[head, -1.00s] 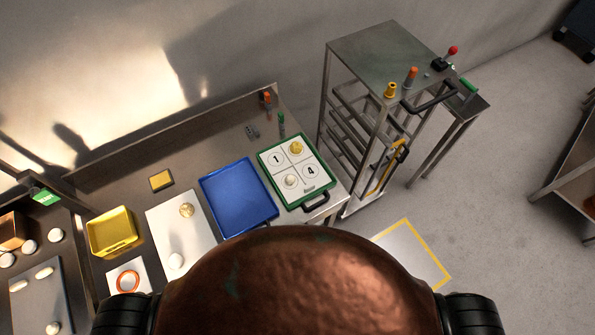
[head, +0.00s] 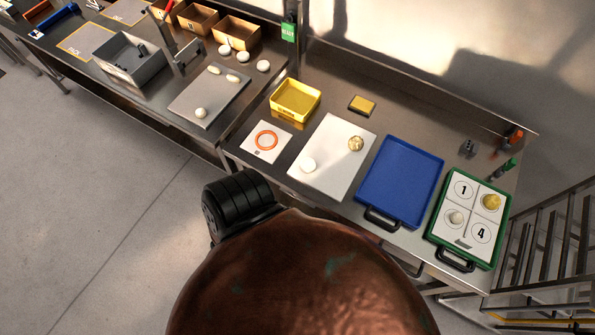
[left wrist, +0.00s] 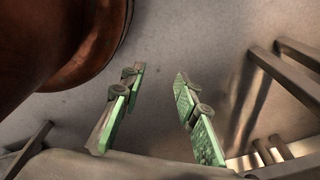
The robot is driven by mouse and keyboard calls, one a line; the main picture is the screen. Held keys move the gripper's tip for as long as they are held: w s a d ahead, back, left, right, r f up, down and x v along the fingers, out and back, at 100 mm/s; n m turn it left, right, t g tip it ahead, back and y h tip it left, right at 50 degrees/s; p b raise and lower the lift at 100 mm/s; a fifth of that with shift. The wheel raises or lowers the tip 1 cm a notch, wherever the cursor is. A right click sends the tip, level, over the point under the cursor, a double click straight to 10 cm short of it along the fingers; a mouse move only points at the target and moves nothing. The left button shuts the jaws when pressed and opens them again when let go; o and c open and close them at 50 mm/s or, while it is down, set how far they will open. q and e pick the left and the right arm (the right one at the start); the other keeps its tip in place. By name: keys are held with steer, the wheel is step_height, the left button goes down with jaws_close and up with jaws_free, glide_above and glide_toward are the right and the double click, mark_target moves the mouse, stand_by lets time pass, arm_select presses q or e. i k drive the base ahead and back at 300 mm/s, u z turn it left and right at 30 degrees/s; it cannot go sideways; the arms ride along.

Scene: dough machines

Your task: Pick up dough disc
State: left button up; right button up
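A pale round dough piece (head: 307,165) lies on the white board (head: 328,178) in the head view. A golden, rough-topped round piece (head: 356,144) lies on the same board, up and to the right. I cannot tell for sure which is the dough disc. My left gripper (left wrist: 155,112) shows in the left wrist view with its two green-padded fingers apart and nothing between them. Floor and metal frame bars lie behind it, with no dough near. Neither gripper shows in the head view.
Right of the board are a blue tray (head: 397,184) and a green-rimmed numbered tray (head: 434,226). A yellow bin (head: 295,99), an orange ring (head: 266,140) and a yellow block (head: 362,105) are nearby. A grey board (head: 187,105) bears several pale pieces. A metal rack (head: 545,240) stands right.

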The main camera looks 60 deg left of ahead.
mark_target(307, 165)
steer(key=u, duration=0.8)
steer(key=i, duration=0.15)
steer(key=u, duration=1.2)
